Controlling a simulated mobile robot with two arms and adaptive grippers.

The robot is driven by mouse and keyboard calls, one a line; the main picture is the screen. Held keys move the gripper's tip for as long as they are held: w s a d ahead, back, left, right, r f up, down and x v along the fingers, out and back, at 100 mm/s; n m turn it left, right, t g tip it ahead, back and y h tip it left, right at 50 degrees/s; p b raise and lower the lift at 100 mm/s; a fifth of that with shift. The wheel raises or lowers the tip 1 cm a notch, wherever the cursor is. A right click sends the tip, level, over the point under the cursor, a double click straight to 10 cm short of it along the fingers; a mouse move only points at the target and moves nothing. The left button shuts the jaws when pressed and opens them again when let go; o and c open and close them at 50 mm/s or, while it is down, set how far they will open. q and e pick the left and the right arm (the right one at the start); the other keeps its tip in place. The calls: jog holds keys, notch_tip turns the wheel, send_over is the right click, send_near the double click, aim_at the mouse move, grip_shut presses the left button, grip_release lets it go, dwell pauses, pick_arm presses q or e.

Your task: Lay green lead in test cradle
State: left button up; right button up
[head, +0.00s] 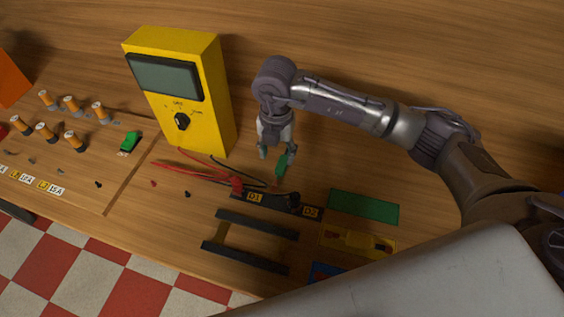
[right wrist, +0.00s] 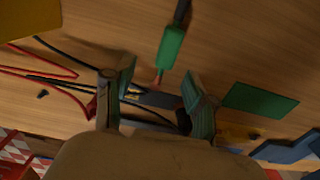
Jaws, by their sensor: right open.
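A green lead (head: 282,164) with a dark end and a reddish tip shows just below my right gripper (head: 276,146). In the right wrist view the green lead (right wrist: 171,46) lies ahead of the spread fingers of my right gripper (right wrist: 158,84), with a visible gap to both. The right gripper is open and empty. A black holder (head: 270,202) labelled D1 and D2 stands below the gripper; two black rails (head: 256,222) lie in front of it. I cannot tell which of these is the test cradle. My left gripper is not in view.
A yellow meter (head: 215,92) stands left of the gripper; its red lead (head: 200,176) and black lead run towards the holder. A green mat (head: 364,207) and a yellow tray (head: 327,238) lie right.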

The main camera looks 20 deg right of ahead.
aim_at(280, 167)
jog(key=f, duration=0.1)
jog(key=f+p, duration=0.1)
jog(key=f, duration=0.1)
jog(key=f+p, duration=0.1)
jog(key=shift+s+d+f, duration=0.15)
jog(key=shift+s+d, duration=0.1)
jog(key=shift+d, duration=0.1)
jog(key=shift+f, duration=0.4)
grip_shut()
